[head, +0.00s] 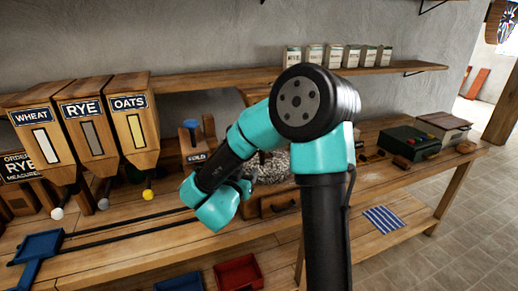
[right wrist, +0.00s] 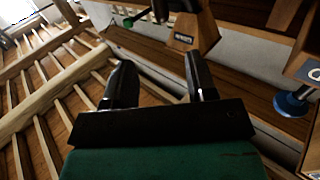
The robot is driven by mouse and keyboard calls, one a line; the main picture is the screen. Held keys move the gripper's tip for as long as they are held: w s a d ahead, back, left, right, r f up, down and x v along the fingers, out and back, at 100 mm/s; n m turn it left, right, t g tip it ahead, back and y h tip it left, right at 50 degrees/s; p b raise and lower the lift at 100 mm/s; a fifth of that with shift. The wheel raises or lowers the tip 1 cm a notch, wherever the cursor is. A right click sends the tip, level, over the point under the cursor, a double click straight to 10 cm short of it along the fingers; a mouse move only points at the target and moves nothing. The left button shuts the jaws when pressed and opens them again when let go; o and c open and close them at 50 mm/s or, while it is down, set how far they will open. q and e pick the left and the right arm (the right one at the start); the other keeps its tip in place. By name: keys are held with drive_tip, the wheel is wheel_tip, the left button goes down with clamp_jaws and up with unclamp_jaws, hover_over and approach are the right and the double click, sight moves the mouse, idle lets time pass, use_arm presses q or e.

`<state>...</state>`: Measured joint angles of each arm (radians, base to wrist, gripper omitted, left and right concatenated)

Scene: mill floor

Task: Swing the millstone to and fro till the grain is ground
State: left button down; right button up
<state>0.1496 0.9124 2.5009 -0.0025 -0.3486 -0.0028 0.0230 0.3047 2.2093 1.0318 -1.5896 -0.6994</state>
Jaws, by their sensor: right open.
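A speckled grey millstone (head: 271,166) sits on the wooden bench in the middle of the head view, largely hidden behind my right arm. My right arm crosses in front of it, its wrist bent down to the left of the stone. In the right wrist view my right gripper (right wrist: 161,75) has its two dark fingers apart with nothing between them. The millstone cannot be made out in the right wrist view. My left gripper is not in view. Grain under the stone cannot be seen.
Wooden hoppers marked WHEAT (head: 38,135), RYE (head: 89,128) and OATS (head: 135,120) stand at the left. A blue scoop tray (head: 40,247) is below them. A red tray (head: 238,272), striped cloth (head: 384,219) and dark green box (head: 408,143) lie around. Small packets line the upper shelf (head: 400,68).

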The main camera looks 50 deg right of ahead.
drive_tip(key=shift+d, duration=0.1)
drive_tip(key=x, duration=1.7)
drive_tip(key=shift+w+d, duration=0.1)
drive_tip(key=shift+c, duration=0.2)
clamp_jaws()
